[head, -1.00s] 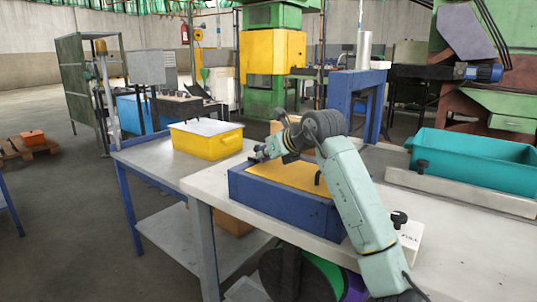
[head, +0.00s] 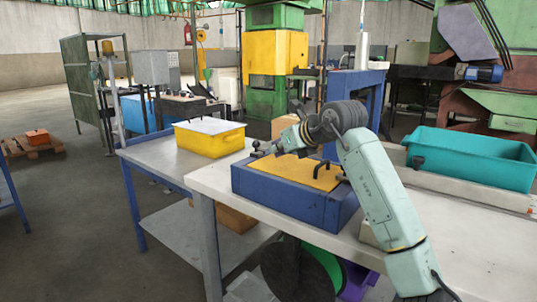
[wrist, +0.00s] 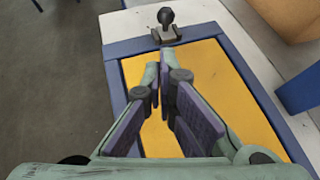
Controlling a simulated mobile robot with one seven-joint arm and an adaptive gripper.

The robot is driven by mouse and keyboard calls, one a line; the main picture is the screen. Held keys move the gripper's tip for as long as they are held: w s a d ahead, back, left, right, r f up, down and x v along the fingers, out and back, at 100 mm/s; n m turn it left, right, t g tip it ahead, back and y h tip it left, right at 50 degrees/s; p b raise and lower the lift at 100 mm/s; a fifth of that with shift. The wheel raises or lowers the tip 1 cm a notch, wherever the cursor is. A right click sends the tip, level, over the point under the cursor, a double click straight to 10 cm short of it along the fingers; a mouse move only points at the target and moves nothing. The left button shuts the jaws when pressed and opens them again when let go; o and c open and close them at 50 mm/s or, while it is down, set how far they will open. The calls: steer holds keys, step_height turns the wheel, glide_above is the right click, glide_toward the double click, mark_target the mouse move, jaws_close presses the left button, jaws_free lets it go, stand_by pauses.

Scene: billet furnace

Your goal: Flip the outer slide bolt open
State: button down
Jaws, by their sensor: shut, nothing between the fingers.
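A blue box (head: 277,195) with a yellow panel (head: 303,171) on top stands on the white bench. The slide bolt, a small metal block with an upright black knob (wrist: 166,18), sits on the far blue rim in the wrist view. In the head view the bolt's dark knob (head: 256,146) is at the left end of the box. My gripper (wrist: 164,75) is shut and empty over the yellow panel, its tips short of the bolt and apart from it. In the head view my gripper (head: 277,150) is just right of the bolt.
A black handle (head: 320,167) stands on the yellow panel. A yellow bin (head: 210,140) is on the lower table to the left. A teal bin (head: 470,158) is on the bench to the right. The bench (head: 222,186) is bare left of the box.

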steer(key=v, duration=0.5)
steer(key=shift+s+d+r+b, duration=0.1)
steer(key=shift+s+d+b, duration=0.15)
steer(key=shift+b, duration=0.15)
